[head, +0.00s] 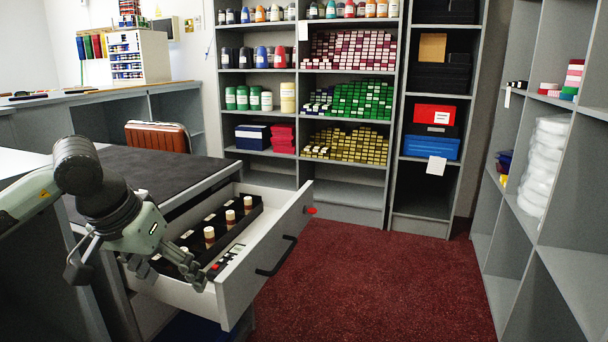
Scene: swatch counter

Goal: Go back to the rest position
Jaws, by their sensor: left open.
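My left gripper (193,277) is open and empty, at the near left end of a pulled-out white drawer (277,230). Its fingers point down to the right and overlap the drawer's near corner; I cannot tell whether they touch it. The drawer holds a black rack (222,215) with several small bottles (209,237) standing in it, brown with pale caps. Small red, white and black pieces (229,262) lie in a row beside the rack, near the drawer front. The gripper hides part of the rack's near end. My right gripper is not in view.
The drawer front, with a black handle (277,257), juts over the red carpet (365,285). A counter with a dark top (145,165) stands above the drawer. A brown case (158,137) is behind it. The carpet in the middle is clear.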

